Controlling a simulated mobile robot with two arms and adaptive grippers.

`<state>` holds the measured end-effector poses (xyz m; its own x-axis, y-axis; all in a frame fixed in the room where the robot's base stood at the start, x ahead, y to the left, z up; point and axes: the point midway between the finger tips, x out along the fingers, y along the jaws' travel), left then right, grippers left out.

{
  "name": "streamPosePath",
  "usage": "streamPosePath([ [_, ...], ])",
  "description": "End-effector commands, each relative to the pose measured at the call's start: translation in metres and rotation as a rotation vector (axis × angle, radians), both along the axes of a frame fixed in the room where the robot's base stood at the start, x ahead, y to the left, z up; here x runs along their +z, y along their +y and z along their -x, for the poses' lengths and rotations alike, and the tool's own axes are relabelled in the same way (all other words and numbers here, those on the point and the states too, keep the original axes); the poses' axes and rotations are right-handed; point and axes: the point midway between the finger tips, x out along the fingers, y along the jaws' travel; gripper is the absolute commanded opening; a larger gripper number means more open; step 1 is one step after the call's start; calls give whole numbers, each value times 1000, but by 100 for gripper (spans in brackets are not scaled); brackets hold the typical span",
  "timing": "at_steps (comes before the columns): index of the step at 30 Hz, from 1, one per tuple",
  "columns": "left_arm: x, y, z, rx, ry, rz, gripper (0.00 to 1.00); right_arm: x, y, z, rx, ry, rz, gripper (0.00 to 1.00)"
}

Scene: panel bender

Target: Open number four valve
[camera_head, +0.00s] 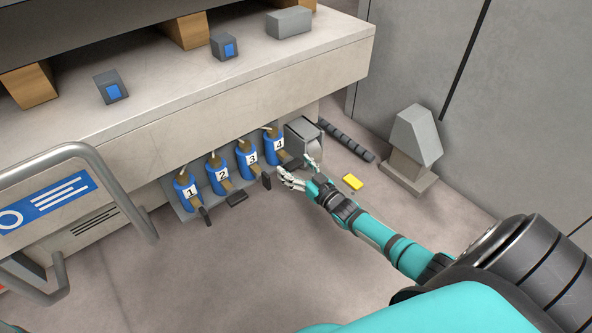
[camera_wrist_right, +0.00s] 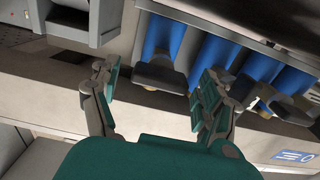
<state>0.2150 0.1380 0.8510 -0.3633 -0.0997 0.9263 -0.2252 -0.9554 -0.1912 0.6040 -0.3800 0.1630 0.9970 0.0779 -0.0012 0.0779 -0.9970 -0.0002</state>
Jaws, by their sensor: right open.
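The number four valve (camera_head: 274,146) is a blue cylinder with a white label, at the right end of a row under the machine's ledge. My right gripper (camera_head: 297,170) is open just in front of and below it, fingers spread. In the right wrist view, my gripper (camera_wrist_right: 155,82) has a black lever (camera_wrist_right: 160,76) showing between its spread fingers, beneath the leftmost blue cylinder (camera_wrist_right: 158,38). That cylinder appears to be valve four, as it is nearest the grey box. Contact with the lever cannot be told. My left gripper is not in view.
Valves three (camera_head: 248,160), two (camera_head: 218,178) and one (camera_head: 187,193) stand left of it with black levers. A grey box (camera_head: 304,138) is close on the right. A metal rail (camera_head: 115,190) stands left.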

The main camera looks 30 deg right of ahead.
Motion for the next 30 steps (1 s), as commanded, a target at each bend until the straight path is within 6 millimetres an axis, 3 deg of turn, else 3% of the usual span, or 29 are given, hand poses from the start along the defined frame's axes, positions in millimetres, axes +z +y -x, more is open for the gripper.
streamPosePath([
  [6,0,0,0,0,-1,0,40,0,0,0,0,0,0,76],
  [18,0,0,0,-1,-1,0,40,0,0,0,0,-1,0,24],
  [30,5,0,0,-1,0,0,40,2,1,0,0,-7,72,22],
])
